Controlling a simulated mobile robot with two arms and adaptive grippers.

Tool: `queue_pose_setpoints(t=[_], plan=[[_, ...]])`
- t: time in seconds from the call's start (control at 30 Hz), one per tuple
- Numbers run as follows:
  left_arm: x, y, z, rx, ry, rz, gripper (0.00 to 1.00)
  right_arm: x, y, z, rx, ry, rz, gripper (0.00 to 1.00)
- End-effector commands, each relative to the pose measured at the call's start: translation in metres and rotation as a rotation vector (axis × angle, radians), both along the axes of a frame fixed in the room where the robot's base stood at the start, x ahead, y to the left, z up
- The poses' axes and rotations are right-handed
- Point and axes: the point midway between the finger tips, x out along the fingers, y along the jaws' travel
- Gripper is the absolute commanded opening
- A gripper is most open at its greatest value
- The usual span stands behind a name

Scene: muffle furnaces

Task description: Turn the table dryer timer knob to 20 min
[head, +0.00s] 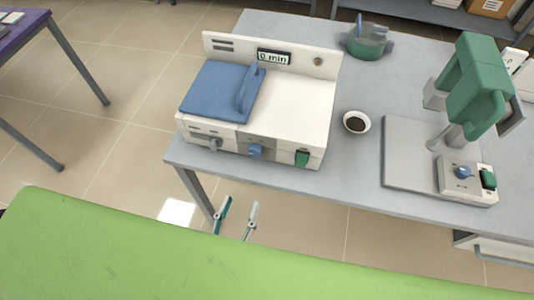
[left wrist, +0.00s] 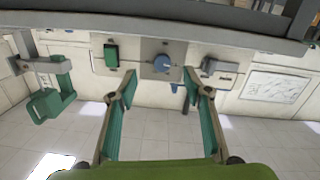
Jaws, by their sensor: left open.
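The table dryer (head: 290,105) is a white box with a blue lid (head: 215,88) at the near left of the grey table. Its display (head: 274,57) reads 0 min. A blue knob (head: 255,150) sits mid-front, between a grey knob (head: 214,143) and a green switch (head: 302,158). In the left wrist view the blue knob (left wrist: 163,64) lies ahead, between and beyond the fingertips. My left gripper (head: 240,203) is open and empty, in front of and below the dryer, apart from it. It also shows in the left wrist view (left wrist: 160,84). My right gripper is out of view.
The grey table (head: 350,185) also holds a small bowl of dark material (head: 356,122), a green stirrer-like device (head: 476,90) at right and a green-based glass vessel (head: 367,42) behind. A purple table (head: 28,30) stands far left. Floor is clear before the dryer.

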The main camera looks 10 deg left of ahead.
Motion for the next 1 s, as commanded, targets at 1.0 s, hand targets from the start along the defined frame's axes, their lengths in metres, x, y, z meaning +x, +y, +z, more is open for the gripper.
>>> queue_pose_setpoints(t=[1.0], plan=[[0.136,0.001,0.027,-0.021,-0.054,0.035,0.45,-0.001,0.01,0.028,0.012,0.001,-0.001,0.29]])
